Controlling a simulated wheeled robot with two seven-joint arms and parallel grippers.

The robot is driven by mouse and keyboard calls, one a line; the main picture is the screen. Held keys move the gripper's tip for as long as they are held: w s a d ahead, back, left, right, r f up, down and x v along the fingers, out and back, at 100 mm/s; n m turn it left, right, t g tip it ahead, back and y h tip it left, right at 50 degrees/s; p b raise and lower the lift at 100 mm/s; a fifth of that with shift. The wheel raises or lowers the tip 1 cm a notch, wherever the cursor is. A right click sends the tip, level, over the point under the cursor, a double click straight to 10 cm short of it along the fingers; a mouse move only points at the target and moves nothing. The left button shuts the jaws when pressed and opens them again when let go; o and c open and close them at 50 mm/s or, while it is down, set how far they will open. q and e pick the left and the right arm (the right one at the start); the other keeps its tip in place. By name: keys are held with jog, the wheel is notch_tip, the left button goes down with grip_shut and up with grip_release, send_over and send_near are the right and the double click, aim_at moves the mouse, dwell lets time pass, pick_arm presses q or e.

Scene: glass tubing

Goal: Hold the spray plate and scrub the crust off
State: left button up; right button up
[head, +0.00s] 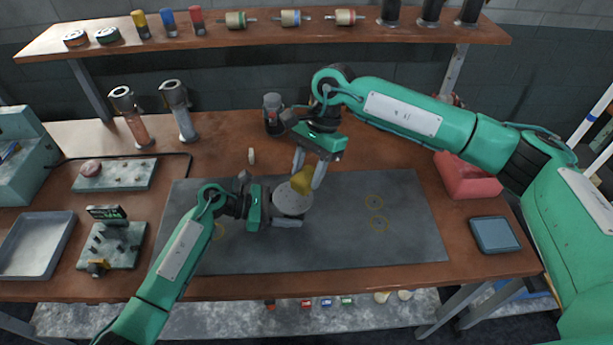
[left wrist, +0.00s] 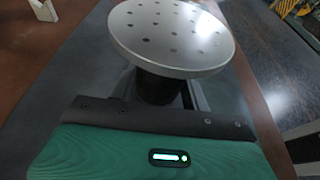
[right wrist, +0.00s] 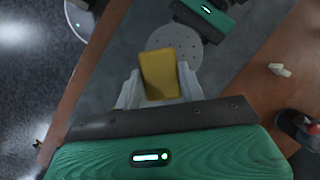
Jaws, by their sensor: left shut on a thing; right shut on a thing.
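The spray plate (head: 292,201) is a round, pale grey disc with dark holes, face up above the dark mat. In the left wrist view the plate (left wrist: 172,35) shows its face with no crust that I can make out. My left gripper (head: 280,213) is shut on the dark neck below the plate (left wrist: 158,88). My right gripper (head: 308,176) is shut on a yellow scrubbing block (head: 301,182), which also shows in the right wrist view (right wrist: 159,75). The block overlaps the plate's edge in the head view. The left wrist view shows nothing on the plate's visible face.
The dark mat (head: 410,235) is mostly clear on the right. A small white piece (head: 251,156) stands behind the plate, with a dark jar (head: 272,115) farther back. A grey tray (head: 38,246) and a fixture (head: 112,245) are left; a red box (head: 467,180) is right.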

jog(key=shift+r, duration=2.1)
pick_arm(q)
jog(key=o, duration=0.8)
jog(key=shift+o, duration=0.2)
jog(key=v, duration=1.2)
